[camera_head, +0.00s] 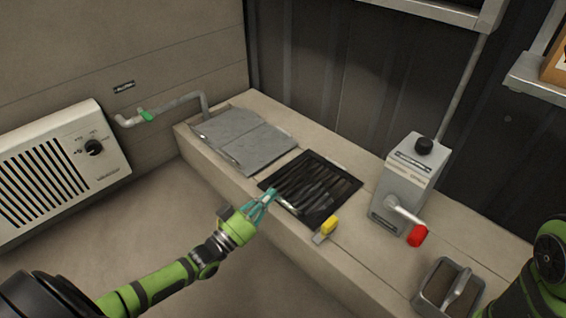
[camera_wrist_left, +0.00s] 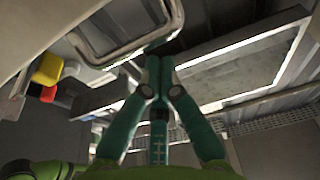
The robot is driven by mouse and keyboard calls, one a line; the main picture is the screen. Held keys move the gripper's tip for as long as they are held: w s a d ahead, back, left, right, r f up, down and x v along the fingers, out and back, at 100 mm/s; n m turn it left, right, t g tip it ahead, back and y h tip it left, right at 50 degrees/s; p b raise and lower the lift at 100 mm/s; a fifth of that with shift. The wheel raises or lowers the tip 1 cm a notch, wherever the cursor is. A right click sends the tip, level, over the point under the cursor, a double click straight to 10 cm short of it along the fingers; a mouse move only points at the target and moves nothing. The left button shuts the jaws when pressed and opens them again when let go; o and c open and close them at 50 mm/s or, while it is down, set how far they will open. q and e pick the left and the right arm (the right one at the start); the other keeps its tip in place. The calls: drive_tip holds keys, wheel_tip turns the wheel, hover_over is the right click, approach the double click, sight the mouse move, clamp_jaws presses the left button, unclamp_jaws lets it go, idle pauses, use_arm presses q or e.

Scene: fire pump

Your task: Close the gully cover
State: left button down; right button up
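The gully (camera_head: 318,181) is a dark slatted opening in the pale ledge, with a dark frame. A flat grey two-part plate (camera_head: 245,142), seemingly its cover, lies on the ledge left of the opening, leaving the slats exposed. My left gripper (camera_head: 268,196) is at the opening's near left edge. Its teal fingers converge in the left wrist view (camera_wrist_left: 155,40) and look shut. A metal loop (camera_wrist_left: 95,55) is close to the fingertips there; I cannot tell whether they touch it, and nothing is clearly held. My right gripper is out of view; only part of that arm shows.
A yellow-handled part (camera_head: 328,227) sits at the ledge's front edge. A grey box (camera_head: 405,180) with a red-handled crank (camera_head: 417,236) stands right of the opening. A grey open bin (camera_head: 446,288) is further right. A wall heater (camera_head: 55,165) and pipe with green valve (camera_head: 146,116) are left.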

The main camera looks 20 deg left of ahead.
use_arm(q)
drive_tip(key=s+a+f+p, duration=0.1)
drive_tip(key=s+a+f, duration=0.1)
drive_tip(key=s+f, duration=0.2)
drive_tip(key=shift+d+p+v, duration=0.2)
drive_tip(key=shift+p+v, duration=0.15)
drive_tip(key=shift+v, duration=0.7)
drive_tip(key=shift+s, duration=0.1)
